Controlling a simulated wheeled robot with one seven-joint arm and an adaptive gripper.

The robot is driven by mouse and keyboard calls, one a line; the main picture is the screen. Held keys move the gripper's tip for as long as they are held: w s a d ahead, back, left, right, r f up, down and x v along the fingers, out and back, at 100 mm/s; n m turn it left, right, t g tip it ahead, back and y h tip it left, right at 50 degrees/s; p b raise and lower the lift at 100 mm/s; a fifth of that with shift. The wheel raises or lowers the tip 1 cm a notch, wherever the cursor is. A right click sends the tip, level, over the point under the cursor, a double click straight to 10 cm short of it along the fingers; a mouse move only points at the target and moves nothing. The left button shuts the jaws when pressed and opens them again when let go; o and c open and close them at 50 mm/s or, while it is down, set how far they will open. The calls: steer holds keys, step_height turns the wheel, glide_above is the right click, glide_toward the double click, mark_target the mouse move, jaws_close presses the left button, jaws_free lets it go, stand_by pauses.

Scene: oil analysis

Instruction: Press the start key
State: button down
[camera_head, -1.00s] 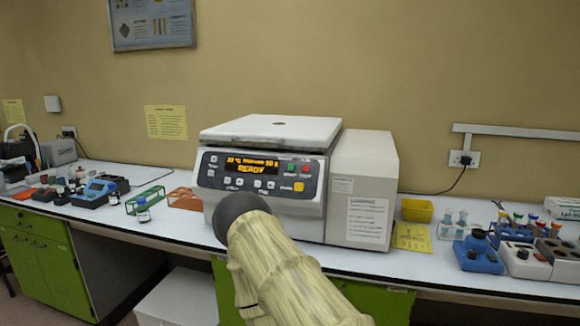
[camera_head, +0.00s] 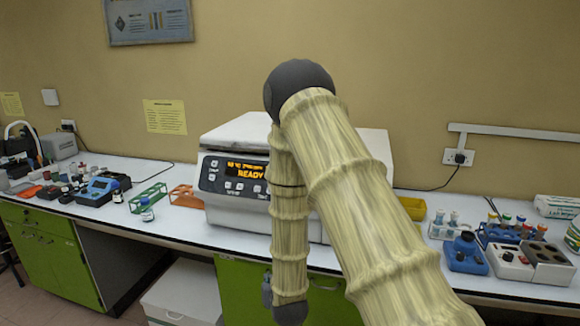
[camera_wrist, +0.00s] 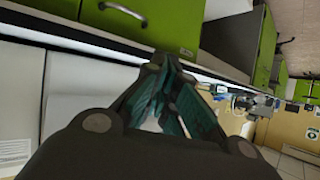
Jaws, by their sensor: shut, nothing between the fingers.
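The white centrifuge (camera_head: 225,135) stands on the bench with its lid down. Its dark control panel (camera_head: 213,176) shows an orange display (camera_head: 245,170) reading READY. My raised arm covers the right part of the panel, so the start key is hidden in the head view. My gripper (camera_wrist: 163,64) shows in the wrist view with its fingers together and nothing held. The wrist view is steeply tilted, with green cabinet fronts ahead of the fingers; no key can be made out there.
Green (camera_head: 150,195) and orange (camera_head: 184,198) racks and a small bottle (camera_head: 146,210) stand left of the centrifuge. A yellow bin (camera_head: 412,208), tube racks and a blue device (camera_head: 465,254) stand right. A white box (camera_head: 185,293) sits below the bench.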

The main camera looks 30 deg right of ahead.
steer(key=w+d+r+m+t+h+p, duration=0.1)
steer(key=w+d+r+t+p, duration=0.1)
steer(key=r, duration=0.9)
steer(key=w+d+r+m+t+h+p, duration=0.1)
steer(key=w+d+r, duration=0.3)
steer(key=r, duration=0.7)
steer(key=w+d+r+m+t+h+p, duration=0.1)
steer(key=d+r, duration=0.4)
steer(key=r, duration=0.6)
steer(key=shift+w+r+m+t+h+p, duration=0.4)
steer(key=shift+w+t+h+p, duration=0.5)
steer(key=shift+w+h+p, duration=0.2)
steer(key=shift+w+d+f, duration=0.1)
steer(key=shift+d, duration=0.05)
steer(key=shift+w+d+f+b, duration=0.65)
steer(key=shift+w+d+f, duration=0.55)
steer(key=shift+d, duration=0.2)
steer(key=shift+w+d+f+b, duration=0.6)
steer(key=shift+w+d+f, duration=0.6)
steer(key=shift+d, duration=0.15)
steer(key=shift+d+f, duration=0.1)
steer(key=shift+w+d+b, duration=0.15)
steer(key=shift+b, duration=0.2)
